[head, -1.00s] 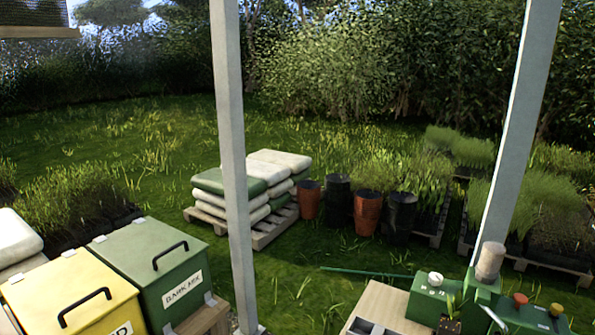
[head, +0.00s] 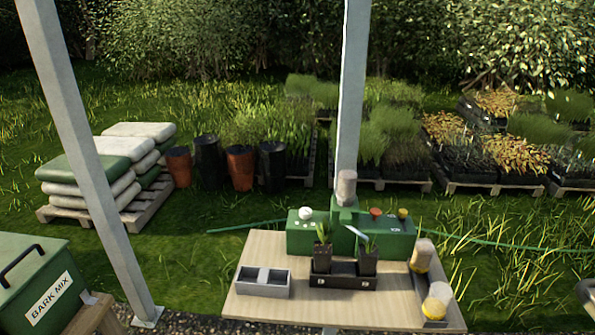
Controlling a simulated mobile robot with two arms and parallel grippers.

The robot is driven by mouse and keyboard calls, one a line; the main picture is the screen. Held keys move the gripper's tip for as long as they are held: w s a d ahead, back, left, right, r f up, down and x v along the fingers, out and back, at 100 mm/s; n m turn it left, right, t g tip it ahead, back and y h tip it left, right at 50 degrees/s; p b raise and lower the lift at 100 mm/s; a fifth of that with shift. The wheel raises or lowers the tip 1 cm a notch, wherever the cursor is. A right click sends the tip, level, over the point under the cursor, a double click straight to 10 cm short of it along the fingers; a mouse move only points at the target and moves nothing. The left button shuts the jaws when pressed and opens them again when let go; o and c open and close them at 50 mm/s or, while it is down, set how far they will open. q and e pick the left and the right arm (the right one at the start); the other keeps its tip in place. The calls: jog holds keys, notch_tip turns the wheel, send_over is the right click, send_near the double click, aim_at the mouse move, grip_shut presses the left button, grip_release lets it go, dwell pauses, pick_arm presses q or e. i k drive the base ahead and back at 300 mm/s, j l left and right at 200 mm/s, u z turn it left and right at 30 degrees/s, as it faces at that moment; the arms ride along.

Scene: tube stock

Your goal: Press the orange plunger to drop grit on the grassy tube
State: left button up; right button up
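The orange plunger (head: 376,212) is a small round knob standing up on the right part of a green machine (head: 302,240) at the back of the wooden table. A yellow knob (head: 402,213) is just right of it and a white knob (head: 306,213) is on the left part. In front, a black holder (head: 343,282) carries two dark tubes, a left one (head: 322,262) and a right one (head: 366,263). Both hold green leafy plants; I cannot tell clearly which is grassy. Any grit is too small to see. Neither gripper is in view.
A grey two-compartment tray (head: 263,289) sits at the table's left. A grey post (head: 352,100) rises behind the machine. The table's front middle (head: 330,308) is clear.

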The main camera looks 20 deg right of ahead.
aim_at(376, 212)
jog(key=z, duration=1.25)
